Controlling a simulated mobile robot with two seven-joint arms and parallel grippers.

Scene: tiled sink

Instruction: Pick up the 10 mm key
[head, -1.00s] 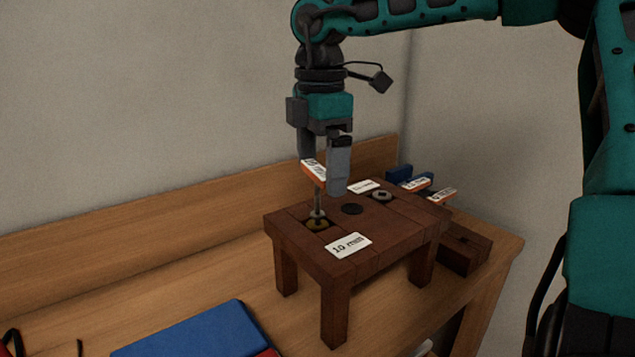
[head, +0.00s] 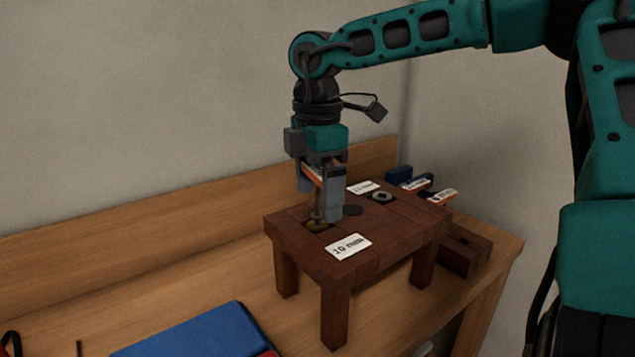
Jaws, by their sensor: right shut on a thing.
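The 10 mm key has an orange and white handle (head: 313,175) and a thin metal shaft (head: 318,212). It stands upright over the brass-coloured fitting (head: 317,226) in the small dark wooden stand, beside the label "10 mm" (head: 349,247). My right gripper (head: 321,205) points down around the key and is shut on it. The fingers hide much of the handle and shaft. I cannot tell how far the key's tip sits in the fitting. My left gripper is not in view.
A grey nut (head: 381,197) and a dark round hole (head: 352,210) are on the stand top. A blue box (head: 195,335) lies front left.

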